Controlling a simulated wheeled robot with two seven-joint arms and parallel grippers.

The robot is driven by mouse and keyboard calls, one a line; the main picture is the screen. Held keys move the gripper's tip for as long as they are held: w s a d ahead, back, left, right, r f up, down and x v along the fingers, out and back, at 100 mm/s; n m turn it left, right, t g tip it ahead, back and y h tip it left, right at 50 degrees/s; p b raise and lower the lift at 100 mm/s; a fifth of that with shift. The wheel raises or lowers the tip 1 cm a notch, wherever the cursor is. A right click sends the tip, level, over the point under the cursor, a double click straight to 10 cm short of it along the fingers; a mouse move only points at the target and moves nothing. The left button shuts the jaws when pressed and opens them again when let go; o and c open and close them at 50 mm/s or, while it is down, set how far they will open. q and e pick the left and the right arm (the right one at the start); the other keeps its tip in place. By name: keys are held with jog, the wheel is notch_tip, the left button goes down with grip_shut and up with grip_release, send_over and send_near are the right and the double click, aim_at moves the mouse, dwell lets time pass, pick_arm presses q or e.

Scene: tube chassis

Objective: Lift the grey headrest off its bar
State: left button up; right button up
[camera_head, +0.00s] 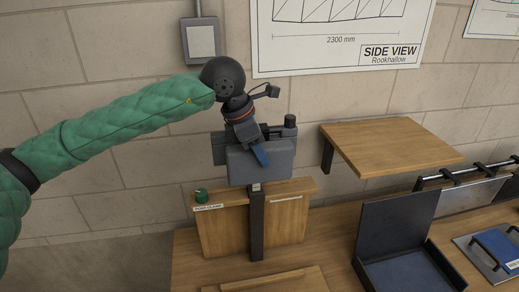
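The grey headrest (275,167) sits at the top of a dark upright bar (256,225) in front of the wall. My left gripper (260,153) is at the headrest, coming down from above. The back of the headrest and the join with the bar are partly hidden. My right gripper is not in view.
A wooden board (225,230) stands behind the bar, with a small green object (201,195) on its ledge. A wooden shelf (390,146) juts out at right. A dark open tray (400,240) and a blue pad (497,247) lie on the bench at right.

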pick_arm(q)
jog(key=shift+c, duration=0.5)
jog(key=shift+r, duration=0.2)
jog(key=shift+r, duration=2.1)
jog(key=shift+b, duration=0.35)
jog(key=shift+s+d+f+b, duration=0.1)
jog(key=shift+s+d+b, duration=0.1)
jog(key=shift+s+b, duration=0.6)
jog(key=shift+s+d+r+b, duration=0.1)
jog(key=shift+s+d+b, duration=0.2)
jog(key=shift+s, duration=1.05)
jog(key=shift+s+d+f+b, duration=0.15)
jog(key=shift+s+b, duration=0.4)
jog(key=shift+s, duration=0.5)
jog(key=shift+s+d+r+b, duration=0.1)
jog(key=shift+s+r+b, duration=0.1)
jog(key=shift+s, duration=0.4)
jog(key=shift+s+d+r+b, duration=0.1)
jog(key=shift+s+b, duration=0.1)
jog(key=shift+s, duration=0.4)
